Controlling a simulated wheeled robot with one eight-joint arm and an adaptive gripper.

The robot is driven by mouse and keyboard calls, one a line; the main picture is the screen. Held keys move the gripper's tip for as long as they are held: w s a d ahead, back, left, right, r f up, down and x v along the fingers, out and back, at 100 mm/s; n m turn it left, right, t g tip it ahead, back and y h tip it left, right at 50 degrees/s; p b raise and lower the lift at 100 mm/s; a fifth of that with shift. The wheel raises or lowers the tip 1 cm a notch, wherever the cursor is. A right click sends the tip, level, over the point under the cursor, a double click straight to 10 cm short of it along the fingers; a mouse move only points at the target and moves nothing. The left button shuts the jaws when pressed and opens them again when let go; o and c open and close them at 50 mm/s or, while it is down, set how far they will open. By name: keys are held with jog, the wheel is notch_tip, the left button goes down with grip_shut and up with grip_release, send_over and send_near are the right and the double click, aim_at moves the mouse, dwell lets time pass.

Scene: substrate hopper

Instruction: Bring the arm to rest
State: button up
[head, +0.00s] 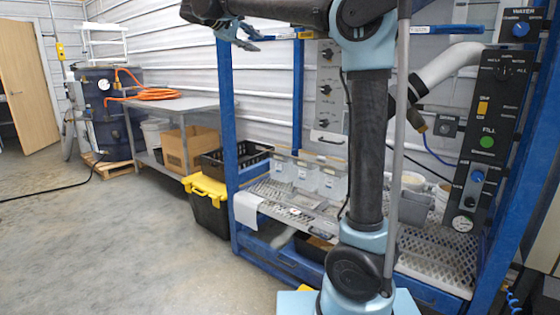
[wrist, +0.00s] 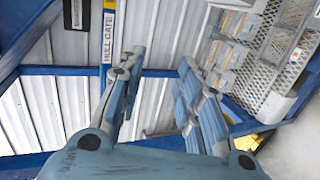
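My arm (head: 367,150) stands upright from my base, with its upper link reaching left across the top of the head view. My gripper (head: 252,38) is at the left end of that link, high up near the rack's front left post. The wrist view shows my gripper (wrist: 158,66) with its two fingers spread apart and only the wall and a blue bar behind the gap. It holds nothing. The arm hides part of the rack.
The blue rack (head: 232,130) carries a perforated shelf with clear bins (head: 308,174). A control panel (head: 490,140) is at right. A black bin with yellow lid (head: 208,205) and a metal table (head: 175,104) stand left.

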jog(key=s+d+f+m+g+y, duration=0.25)
jog(key=s+d+f, duration=0.45)
jog(key=d+f, duration=0.55)
jog(key=s+d+f+m+g+y, duration=0.15)
jog(key=s+d+f+g, duration=0.4)
jog(key=d+f, duration=0.7)
jog(key=s+d+f+m+y, duration=0.2)
jog(key=s+f, duration=1)
jog(key=f, duration=0.3)
jog(key=s+d+f+m+y, duration=0.2)
jog(key=s+f+m+y, duration=0.1)
jog(key=s+f, duration=0.9)
jog(key=x, duration=0.3)
jog(key=shift+s+f, duration=0.2)
jog(key=shift+s, duration=0.1)
jog(key=shift+w+f, duration=0.2)
jog(key=shift+w, duration=0.25)
